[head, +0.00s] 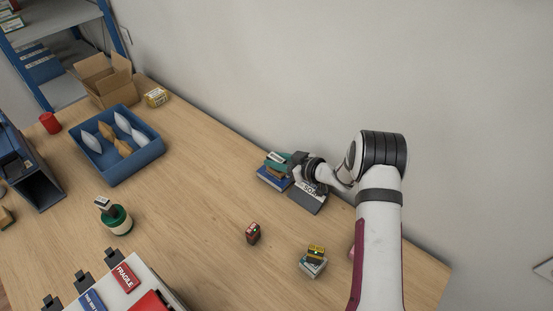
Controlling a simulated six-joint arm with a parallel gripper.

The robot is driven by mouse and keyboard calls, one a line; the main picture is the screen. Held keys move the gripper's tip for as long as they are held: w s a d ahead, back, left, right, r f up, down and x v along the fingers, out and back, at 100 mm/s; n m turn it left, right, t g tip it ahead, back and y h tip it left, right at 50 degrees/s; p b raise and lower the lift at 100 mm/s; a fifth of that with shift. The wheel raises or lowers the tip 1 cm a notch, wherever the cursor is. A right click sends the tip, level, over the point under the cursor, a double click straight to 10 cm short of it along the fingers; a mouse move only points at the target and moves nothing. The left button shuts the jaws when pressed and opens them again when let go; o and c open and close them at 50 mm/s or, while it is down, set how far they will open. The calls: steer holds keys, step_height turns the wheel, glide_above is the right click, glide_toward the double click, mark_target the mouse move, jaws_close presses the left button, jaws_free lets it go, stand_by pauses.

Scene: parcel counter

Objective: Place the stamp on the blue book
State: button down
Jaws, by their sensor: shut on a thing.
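The blue book (267,181) lies near the wall, left of my arm, partly covered by what is above it. My gripper (289,163) is over the right side of the blue book. It is shut on a small green thing with a pale label and a brown lower part, which looks like the stamp (279,158). The stamp is over the blue book; I cannot tell whether it touches it. The fingertips are small and partly hidden.
A grey book (308,201) with white lettering lies close on the right, under my wrist. A red small box (253,232) and a stack with a yellow item (316,252) stand nearer. A blue tray (152,155) with pouches is far left. The middle of the counter is clear.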

steer(key=c, duration=0.5)
jaws_free()
steer(key=shift+r, duration=0.2)
steer(key=v, duration=1.2)
